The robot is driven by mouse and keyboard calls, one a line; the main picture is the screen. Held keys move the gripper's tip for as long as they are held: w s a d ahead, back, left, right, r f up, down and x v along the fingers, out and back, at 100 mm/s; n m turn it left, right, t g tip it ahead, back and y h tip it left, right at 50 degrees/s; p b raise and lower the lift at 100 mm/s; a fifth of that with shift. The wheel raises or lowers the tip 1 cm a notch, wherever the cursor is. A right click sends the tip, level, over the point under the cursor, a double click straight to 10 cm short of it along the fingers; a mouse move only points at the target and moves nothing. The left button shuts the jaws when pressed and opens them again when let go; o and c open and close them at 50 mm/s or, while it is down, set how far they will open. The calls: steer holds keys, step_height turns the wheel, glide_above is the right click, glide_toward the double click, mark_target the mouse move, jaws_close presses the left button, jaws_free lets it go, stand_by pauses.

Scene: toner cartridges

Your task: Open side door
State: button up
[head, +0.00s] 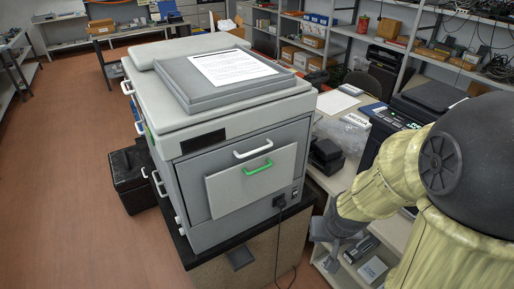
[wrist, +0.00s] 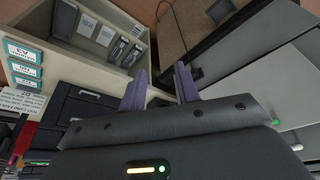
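A large grey and white printer (head: 190,120) stands left of my arm in the head view. Its near side has a grey panel with a white handle (head: 253,148). Below that handle, a lighter raised panel (head: 232,192) carries a green handle (head: 254,171). Both panels look shut. My gripper (head: 338,238) is low and to the right of the printer, apart from both handles. In the wrist view, my gripper (wrist: 160,88) has its two purple-grey fingers spread with nothing between them. Grey printer surfaces (wrist: 240,75) seem to show at the right there.
A black plug and cable (head: 280,203) hang from the printer's near side. A black bin (head: 132,180) stands left. The floor at left is clear.

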steer(key=w+a+r+m+t+y+p, duration=0.35)
steer(key=w+p, duration=0.55)
steer(key=p, duration=0.3)
steer(key=a+r+m+t+y+p, duration=0.5)
steer(key=r+m+t+p, duration=0.1)
steer(key=r+m+p, duration=0.1)
steer(key=shift+a+r+p, duration=0.35)
steer(key=shift+r+p, duration=0.05)
steer(key=shift+p, duration=0.4)
steer(key=shift+w+f+y+b, duration=0.15)
steer(key=shift+w+y+b, duration=0.1)
steer(key=shift+b, duration=0.2)
steer(key=b, duration=1)
glide_toward(255, 152)
steer(key=p+x, duration=0.4)
steer(key=x, duration=0.4)
steer(key=shift+w+a+p, duration=0.1)
steer(key=shift+p, duration=0.2)
steer(key=shift+w+a+f, duration=0.15)
steer(key=shift+w, duration=0.15)
